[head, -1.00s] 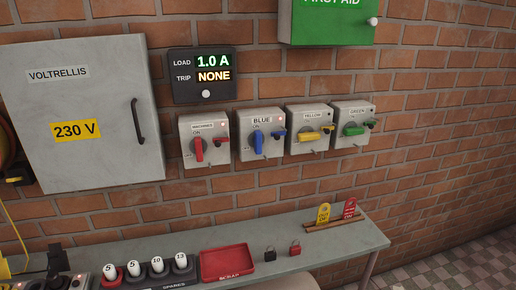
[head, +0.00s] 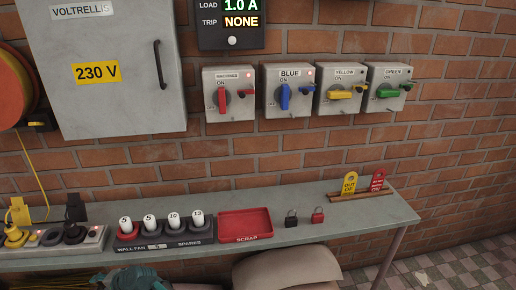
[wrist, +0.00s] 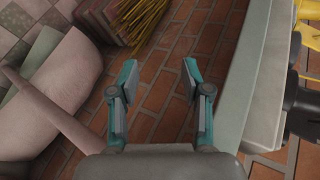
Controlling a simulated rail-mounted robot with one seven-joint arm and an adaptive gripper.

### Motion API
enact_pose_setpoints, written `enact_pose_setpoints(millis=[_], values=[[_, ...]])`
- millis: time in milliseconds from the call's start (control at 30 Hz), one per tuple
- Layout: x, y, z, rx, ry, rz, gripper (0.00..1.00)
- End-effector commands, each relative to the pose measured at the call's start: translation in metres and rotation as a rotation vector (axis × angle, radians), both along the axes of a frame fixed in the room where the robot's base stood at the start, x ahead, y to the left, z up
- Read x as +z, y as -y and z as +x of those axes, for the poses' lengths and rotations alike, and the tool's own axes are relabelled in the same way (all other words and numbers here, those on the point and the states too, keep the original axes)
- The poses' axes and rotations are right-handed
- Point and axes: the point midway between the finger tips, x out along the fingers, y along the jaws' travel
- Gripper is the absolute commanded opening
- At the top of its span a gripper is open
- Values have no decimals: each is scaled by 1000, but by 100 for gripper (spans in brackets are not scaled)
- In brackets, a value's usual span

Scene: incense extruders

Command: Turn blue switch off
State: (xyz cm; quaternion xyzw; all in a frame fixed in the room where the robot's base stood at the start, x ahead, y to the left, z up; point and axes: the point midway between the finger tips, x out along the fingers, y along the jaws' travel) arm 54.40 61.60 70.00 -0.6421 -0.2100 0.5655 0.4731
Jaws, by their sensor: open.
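The blue switch (head: 285,96) is a grey wall box labelled BLUE with a blue rotary handle (head: 285,96). The handle stands upright, pointing at ON, and a red light glows at the box's upper right. In the head view, a teal part of my arm shows at the bottom edge.
Red (head: 222,99), yellow (head: 340,94) and green (head: 388,91) switch boxes flank the blue one. Below them, a grey bench (head: 300,236) carries a red scrap tray (head: 245,226), two padlocks, tags and sockets. The wall before the switches is clear.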

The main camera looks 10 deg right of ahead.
Motion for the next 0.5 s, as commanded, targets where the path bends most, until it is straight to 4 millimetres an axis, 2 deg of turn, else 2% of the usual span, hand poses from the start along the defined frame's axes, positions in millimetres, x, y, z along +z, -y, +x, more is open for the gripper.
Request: enact_pose_setpoints(millis=[33, 200, 333, 500], values=[[13, -19, -3, -6, -6, 45, 48], [57, -56, -11, -34, -43, 175, 48], [90, -74, -14, -52, -62, 257, 48], [134, -74, -3, -74, -42, 329, 48]])
